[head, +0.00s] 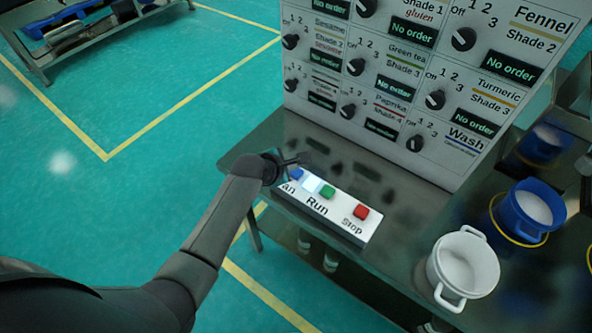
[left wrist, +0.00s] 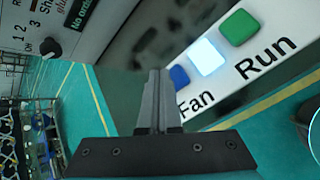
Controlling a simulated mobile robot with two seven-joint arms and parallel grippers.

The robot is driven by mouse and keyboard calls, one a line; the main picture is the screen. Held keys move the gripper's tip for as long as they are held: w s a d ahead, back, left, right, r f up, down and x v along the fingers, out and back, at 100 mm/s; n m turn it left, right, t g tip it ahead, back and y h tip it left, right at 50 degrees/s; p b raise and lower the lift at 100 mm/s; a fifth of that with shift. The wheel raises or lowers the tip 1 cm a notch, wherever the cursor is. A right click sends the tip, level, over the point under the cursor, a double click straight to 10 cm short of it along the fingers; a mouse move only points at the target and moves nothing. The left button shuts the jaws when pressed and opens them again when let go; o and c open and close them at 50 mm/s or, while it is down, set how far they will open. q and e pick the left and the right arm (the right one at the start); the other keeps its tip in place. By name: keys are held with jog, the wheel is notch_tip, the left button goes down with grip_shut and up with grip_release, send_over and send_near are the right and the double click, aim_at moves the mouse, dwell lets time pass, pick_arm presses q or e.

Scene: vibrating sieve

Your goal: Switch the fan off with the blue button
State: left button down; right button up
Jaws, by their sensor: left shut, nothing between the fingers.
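The white button box (head: 300,205) sits at the left front edge of the metal table. Its blue button (head: 297,174) is at the left end above the word Fan, partly hidden by my gripper in the head view. A brightly lit white lamp (head: 311,184) is beside it. My left gripper (head: 303,159) is shut and empty, close to the blue button. In the left wrist view the closed fingertips (left wrist: 158,75) are just left of the blue button (left wrist: 179,77); I cannot tell whether they touch. The lit lamp (left wrist: 207,57) glows pale blue. My right gripper is not in view.
The box also has a green Run button (head: 327,192) and a red Stop button (head: 361,212). A white panel with black knobs (head: 400,75) stands behind. A white pot (head: 466,265) and a blue pot (head: 528,210) are at the right.

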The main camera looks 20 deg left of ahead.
aim_at(293, 174)
pick_arm(q)
jog(key=shift+f, duration=0.15)
jog(key=shift+f, duration=0.3)
jog(key=shift+f, duration=0.5)
dwell(0.6)
dwell(0.4)
jog(key=shift+r+p, duration=0.9)
jog(key=shift+p, duration=0.1)
notch_tip(293, 174, up, 5)
jog(key=p, duration=0.6)
jog(key=shift+r, duration=0.1)
